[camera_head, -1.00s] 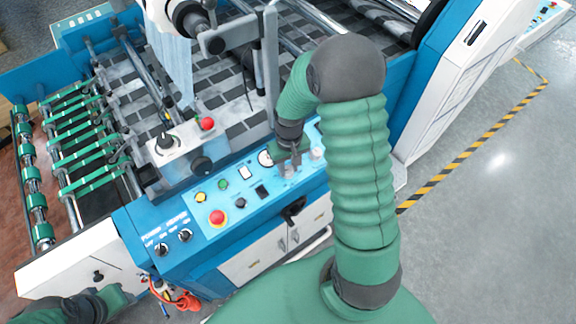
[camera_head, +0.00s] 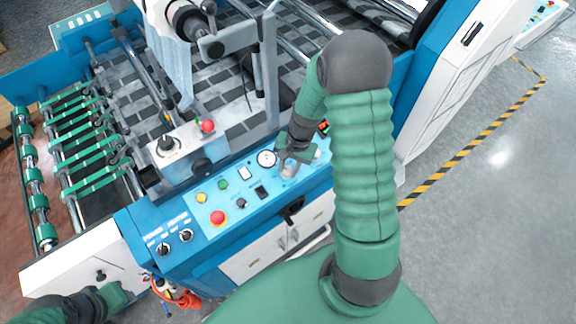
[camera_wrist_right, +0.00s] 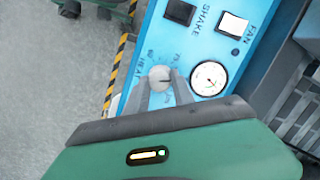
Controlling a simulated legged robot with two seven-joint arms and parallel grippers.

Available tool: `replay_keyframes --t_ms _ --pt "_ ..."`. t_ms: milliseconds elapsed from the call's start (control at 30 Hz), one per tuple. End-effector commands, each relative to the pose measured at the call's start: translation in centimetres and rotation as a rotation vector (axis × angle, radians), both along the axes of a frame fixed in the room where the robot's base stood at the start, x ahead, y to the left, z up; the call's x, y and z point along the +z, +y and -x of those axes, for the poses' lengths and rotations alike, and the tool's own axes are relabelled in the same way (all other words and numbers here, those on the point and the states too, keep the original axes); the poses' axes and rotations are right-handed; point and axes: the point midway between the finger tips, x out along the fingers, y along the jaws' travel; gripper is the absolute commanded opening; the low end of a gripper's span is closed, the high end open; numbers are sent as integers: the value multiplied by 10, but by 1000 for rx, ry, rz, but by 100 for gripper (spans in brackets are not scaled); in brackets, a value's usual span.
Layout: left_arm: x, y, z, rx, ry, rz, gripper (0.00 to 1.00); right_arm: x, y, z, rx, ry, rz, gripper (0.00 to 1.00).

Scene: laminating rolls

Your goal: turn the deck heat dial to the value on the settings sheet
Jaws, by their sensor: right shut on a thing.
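The deck heat dial (camera_wrist_right: 160,77) is a pale round knob on the blue panel, with a dark pointer mark toward the right in the wrist view. Part of its HEAT lettering shows beside it; the scale is too small to read. My right gripper (camera_wrist_right: 162,88) is shut on the dial, one finger on each side. In the head view the right gripper (camera_head: 292,164) is over the panel, partly covering the dial. My left arm's end (camera_head: 112,296) is at the lower left, its fingers not clear. I cannot make out a settings sheet.
A white gauge (camera_wrist_right: 209,78) sits close beside the dial. The SHAKE switch (camera_wrist_right: 180,12) and FAN switch (camera_wrist_right: 232,22) are farther along the panel. A red button (camera_head: 218,217) and several small controls share the panel. Rollers and a plate stand behind it.

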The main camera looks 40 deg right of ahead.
Motion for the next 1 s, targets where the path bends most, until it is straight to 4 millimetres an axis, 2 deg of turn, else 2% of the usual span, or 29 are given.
replay_keyframes --t_ms 500,700,1000 --pt "-6 0 0 0 0 0 36 -1 -1 1 -436 -12 -95 0" --pt "-8 0 0 0 0 0 36 -1 -1 2 -541 -14 -118 0" --pt "-9 0 0 0 0 0 36 0 -1 2 -609 -16 -132 0"
